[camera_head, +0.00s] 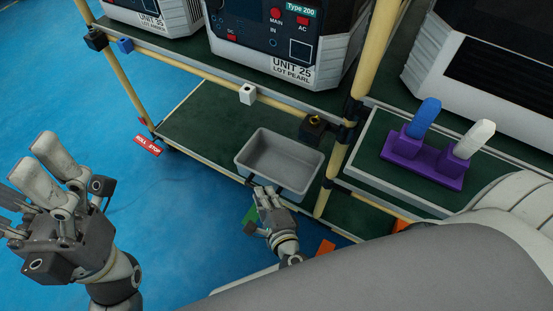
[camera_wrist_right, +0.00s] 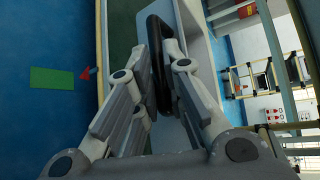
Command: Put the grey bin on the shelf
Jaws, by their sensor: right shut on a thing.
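The grey bin (camera_head: 262,177) is an empty open tray at the front of the rack's green lower shelf (camera_head: 205,122). It overlaps the shelf's front edge; I cannot tell whether it rests on the board or hangs just above it. My right gripper (camera_head: 267,197) is at the bin's near side. In the right wrist view my right gripper (camera_wrist_right: 158,100) is shut on the bin's dark handle (camera_wrist_right: 158,45), with the bin's pale wall (camera_wrist_right: 196,45) behind. My left gripper (camera_head: 42,172) is at the far left, empty, its two fingers apart, over the blue floor.
Units (camera_head: 285,45) stand on the shelf above. A wooden post (camera_head: 350,120) rises right of the bin, with a dark block (camera_head: 313,128) beside it. A purple stand (camera_head: 425,165) with blue and white pieces is farther right. The green board left of the bin is clear.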

